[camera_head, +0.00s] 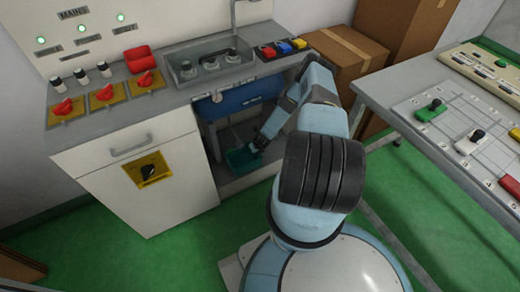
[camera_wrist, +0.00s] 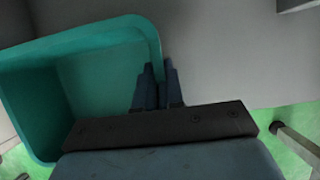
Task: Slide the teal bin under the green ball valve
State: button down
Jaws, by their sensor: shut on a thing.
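The teal bin (camera_head: 243,158) sits low in the open bay under the sink counter. My gripper (camera_head: 260,143) reaches into the bay at the bin's right side. In the wrist view, my gripper's fingers (camera_wrist: 158,90) are shut on the wall at the right end of the teal bin (camera_wrist: 30,75). The bin's open top and inner walls show there, and it looks empty. I cannot make out a green ball valve in either view; the upper part of the bay is partly hidden by the counter and my arm.
A blue panel (camera_head: 235,103) spans the bay above the bin. A white cabinet door (camera_head: 140,190) stands left of the bay. Cardboard boxes (camera_head: 345,55) stand behind on the right. A grey table (camera_head: 400,85) with sliders is at the right. Green floor is clear in front.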

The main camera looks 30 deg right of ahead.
jog(key=shift+a, duration=0.55)
jog(key=c, duration=1.2)
grip_release()
jog(key=shift+r, duration=0.1)
jog(key=v, duration=1.3)
jog(key=shift+s+r, duration=0.15)
jog(key=shift+r, duration=0.05)
